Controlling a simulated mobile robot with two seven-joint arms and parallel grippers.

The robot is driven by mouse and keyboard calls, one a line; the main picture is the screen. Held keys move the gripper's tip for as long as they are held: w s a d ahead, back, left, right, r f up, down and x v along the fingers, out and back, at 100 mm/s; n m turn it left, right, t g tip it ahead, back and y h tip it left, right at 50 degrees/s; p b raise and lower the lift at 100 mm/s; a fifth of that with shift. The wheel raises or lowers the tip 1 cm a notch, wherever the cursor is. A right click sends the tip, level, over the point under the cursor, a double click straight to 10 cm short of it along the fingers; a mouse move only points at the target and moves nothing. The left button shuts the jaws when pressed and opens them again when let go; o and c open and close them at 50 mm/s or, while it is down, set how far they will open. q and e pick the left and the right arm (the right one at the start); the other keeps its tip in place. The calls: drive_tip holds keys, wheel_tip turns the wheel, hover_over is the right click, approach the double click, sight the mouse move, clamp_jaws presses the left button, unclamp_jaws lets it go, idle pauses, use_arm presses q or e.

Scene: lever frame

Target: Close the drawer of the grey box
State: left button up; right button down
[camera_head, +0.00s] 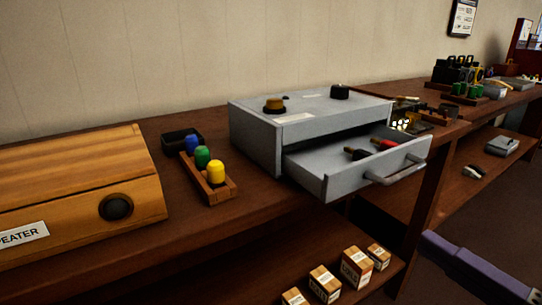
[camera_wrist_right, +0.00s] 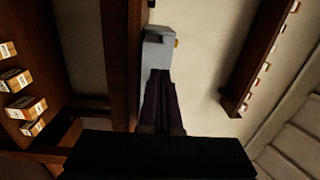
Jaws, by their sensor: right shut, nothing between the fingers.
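The grey box (camera_head: 255,135) sits on the wooden bench, with knobs on its top. Its drawer (camera_head: 318,172) is pulled out towards the front right, and a bar handle (camera_head: 397,172) is on its front. Objects with red and black ends lie in the drawer. My right gripper (camera_head: 428,240) is purple, shut and empty. It is below and to the right of the drawer handle, apart from it in the head view. In the right wrist view, the shut fingers (camera_wrist_right: 160,74) point towards a grey part of the box (camera_wrist_right: 156,50). My left gripper is not in view.
Small labelled boxes (camera_head: 356,268) are on the lower shelf. The bench edge runs below the drawer. Open floor lies at the right.

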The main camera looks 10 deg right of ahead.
drive_tip(key=b, duration=0.3)
approach(336, 188)
drive_tip(key=shift+m, duration=0.3)
drive_tip(key=x, duration=0.5)
drive_tip(key=shift+w+a, duration=0.25)
drive_tip(key=shift+w, duration=0.05)
drive_tip(key=shift+w+a+r, duration=0.1)
drive_tip(key=shift+w+a, duration=0.1)
drive_tip(key=shift+w, duration=0.25)
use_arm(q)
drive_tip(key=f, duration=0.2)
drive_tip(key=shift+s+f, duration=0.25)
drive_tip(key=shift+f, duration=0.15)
use_arm(e)
drive_tip(key=shift+w, duration=0.15)
